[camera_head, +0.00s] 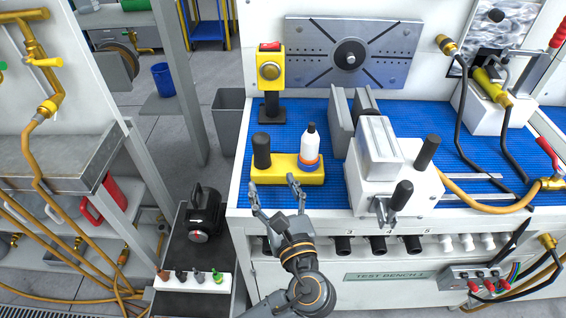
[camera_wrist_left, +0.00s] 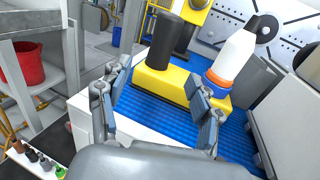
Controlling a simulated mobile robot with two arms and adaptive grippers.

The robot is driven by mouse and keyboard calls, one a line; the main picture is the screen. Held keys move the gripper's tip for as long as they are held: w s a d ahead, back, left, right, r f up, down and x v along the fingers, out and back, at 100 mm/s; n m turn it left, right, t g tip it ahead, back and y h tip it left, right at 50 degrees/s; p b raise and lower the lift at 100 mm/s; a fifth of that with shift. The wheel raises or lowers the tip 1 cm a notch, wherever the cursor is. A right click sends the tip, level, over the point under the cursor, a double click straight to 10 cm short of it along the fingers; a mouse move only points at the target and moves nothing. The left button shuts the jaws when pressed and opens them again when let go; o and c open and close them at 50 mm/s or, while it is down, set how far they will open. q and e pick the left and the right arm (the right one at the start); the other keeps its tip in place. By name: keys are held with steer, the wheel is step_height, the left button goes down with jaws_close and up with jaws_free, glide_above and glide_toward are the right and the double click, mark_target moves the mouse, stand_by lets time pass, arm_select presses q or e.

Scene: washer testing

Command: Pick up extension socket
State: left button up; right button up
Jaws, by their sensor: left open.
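A yellow holder block (camera_head: 288,176) stands on the blue mat of the test bench. A black cylinder (camera_head: 262,150), which may be the extension socket, stands upright at its left end. A white bottle-shaped piece (camera_head: 310,142) with an orange and blue base stands upright at its right. My left gripper (camera_head: 277,190) is open and empty at the bench's front edge, just in front of the block. In the left wrist view, the black cylinder (camera_wrist_left: 164,42) and white piece (camera_wrist_left: 231,60) show beyond the open fingers (camera_wrist_left: 157,80). My right gripper is not in view.
A white vise-like fixture (camera_head: 392,178) with black handles stands right of the block. A yellow post with a red switch (camera_head: 270,72) stands behind it. Several black and white sockets (camera_head: 378,244) sit along the bench front. A white rack (camera_head: 190,279) holds small pieces at lower left.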

mark_target(264, 161)
arm_select(q)
steer(key=x, duration=0.4)
steer(key=shift+w+a, duration=0.2)
steer(key=shift+w, duration=0.35)
steer(key=x, duration=0.3)
steer(key=shift+w+r+p, duration=0.1)
steer(key=shift+w+p, duration=0.2)
steer(key=shift+p, duration=0.05)
steer(key=shift+w+a, duration=0.15)
steer(key=shift+w, duration=0.3)
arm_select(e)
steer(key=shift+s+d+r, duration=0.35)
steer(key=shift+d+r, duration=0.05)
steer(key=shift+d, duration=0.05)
arm_select(q)
jaws_close()
steer(key=shift+r, duration=0.1)
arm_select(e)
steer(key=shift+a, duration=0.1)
